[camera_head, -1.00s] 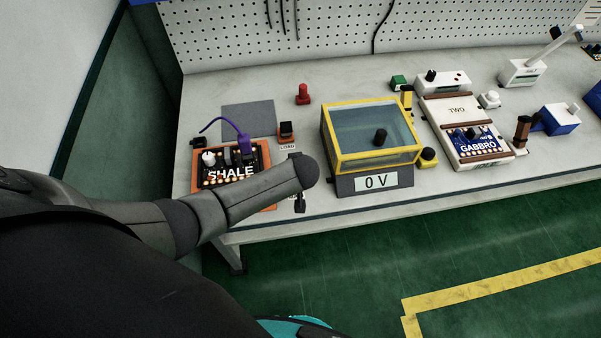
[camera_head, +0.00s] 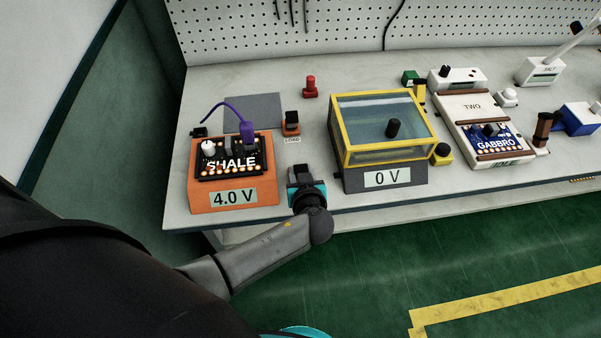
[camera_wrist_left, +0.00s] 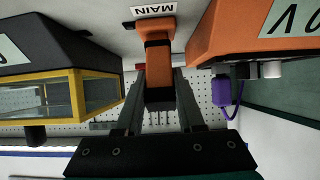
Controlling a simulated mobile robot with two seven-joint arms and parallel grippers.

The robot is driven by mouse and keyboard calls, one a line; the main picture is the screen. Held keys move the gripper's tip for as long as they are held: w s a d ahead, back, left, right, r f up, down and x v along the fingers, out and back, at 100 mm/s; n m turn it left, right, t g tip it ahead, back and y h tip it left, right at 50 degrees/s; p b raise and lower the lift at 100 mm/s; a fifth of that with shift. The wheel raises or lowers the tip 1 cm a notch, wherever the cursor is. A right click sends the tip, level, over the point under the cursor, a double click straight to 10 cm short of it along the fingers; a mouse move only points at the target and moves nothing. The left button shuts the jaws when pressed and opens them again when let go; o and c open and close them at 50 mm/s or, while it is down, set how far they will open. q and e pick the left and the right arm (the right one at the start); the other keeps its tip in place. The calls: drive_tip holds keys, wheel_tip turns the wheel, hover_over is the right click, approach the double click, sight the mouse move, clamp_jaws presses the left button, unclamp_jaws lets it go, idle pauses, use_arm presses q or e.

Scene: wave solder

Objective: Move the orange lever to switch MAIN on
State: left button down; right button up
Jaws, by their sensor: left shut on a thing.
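The MAIN switch shows in the left wrist view, which is upside down, as an orange lever (camera_wrist_left: 158,72) on an orange and black base below a white MAIN label (camera_wrist_left: 153,10). My left gripper (camera_wrist_left: 159,90) is shut on this lever, with one finger on each side of it. In the head view my left gripper (camera_head: 307,184) is at the bench's front edge, between the orange SHALE unit and the yellow-framed box. It hides most of the switch there, and I cannot tell the lever's setting. My right gripper is not in view.
The orange SHALE unit (camera_head: 235,198) reads 4.0 V, with a purple plug (camera_head: 247,131). A LOAD switch (camera_head: 291,124) stands behind my gripper. The yellow-framed box (camera_head: 347,155) reads 0 V. A red button (camera_head: 311,87) stands further back. The GABBRO unit (camera_head: 494,146) is at right.

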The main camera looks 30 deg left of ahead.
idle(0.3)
use_arm(q)
drive_tip(key=c, duration=0.5)
unclamp_jaws()
drive_tip(key=p+v, duration=0.5)
drive_tip(key=v, duration=1)
drive_tip(key=shift+s+r+p, duration=0.1)
drive_tip(key=shift+p, duration=0.25)
